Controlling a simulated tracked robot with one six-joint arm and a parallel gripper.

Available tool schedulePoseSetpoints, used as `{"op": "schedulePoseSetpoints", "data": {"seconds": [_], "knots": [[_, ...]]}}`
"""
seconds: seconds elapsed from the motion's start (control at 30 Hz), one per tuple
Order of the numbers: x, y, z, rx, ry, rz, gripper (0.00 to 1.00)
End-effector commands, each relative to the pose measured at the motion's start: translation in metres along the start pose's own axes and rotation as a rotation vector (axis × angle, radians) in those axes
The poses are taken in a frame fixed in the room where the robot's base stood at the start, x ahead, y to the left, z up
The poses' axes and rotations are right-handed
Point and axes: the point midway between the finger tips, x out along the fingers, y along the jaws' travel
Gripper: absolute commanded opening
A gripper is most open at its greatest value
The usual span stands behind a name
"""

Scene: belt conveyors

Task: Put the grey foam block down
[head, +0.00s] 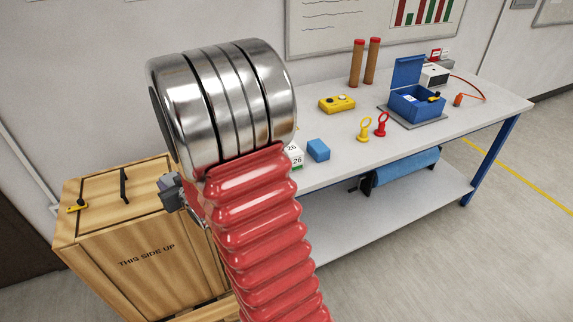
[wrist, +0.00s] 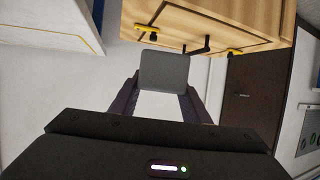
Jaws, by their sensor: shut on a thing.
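The grey foam block (wrist: 164,71) shows in the wrist view between the two dark fingers of my gripper (wrist: 162,86). My gripper is shut on it and holds it out in front of the palm. In the wrist view the block overlaps the near edge of the wooden crate (wrist: 225,22); I cannot tell how far apart they are. In the head view my arm hides most of the gripper. A small grey shape beside the arm, in front of the crate (head: 140,262), is too unclear to name.
The crate has a black handle (head: 123,186) and a yellow latch (head: 77,207) on top. The workbench (head: 460,117) to the right bears a blue box (head: 418,104), a blue block (head: 318,150), a yellow control box (head: 337,104) and two brown cylinders (head: 364,62). Its front middle is partly clear.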

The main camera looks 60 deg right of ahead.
Motion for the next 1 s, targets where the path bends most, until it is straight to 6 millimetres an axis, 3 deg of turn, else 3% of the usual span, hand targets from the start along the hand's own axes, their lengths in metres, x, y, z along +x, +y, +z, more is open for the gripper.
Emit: {"op": "schedulePoseSetpoints", "data": {"seconds": [0.1,0.53,0.7,1.0], "knots": [[-0.002,0.045,-0.010,0.019,0.004,0.054,0.21],[-0.033,0.193,-0.031,0.072,0.000,0.237,0.21],[-0.043,0.219,-0.033,0.081,-0.003,0.271,0.21],[-0.044,0.223,-0.033,0.082,-0.004,0.275,0.21]]}}
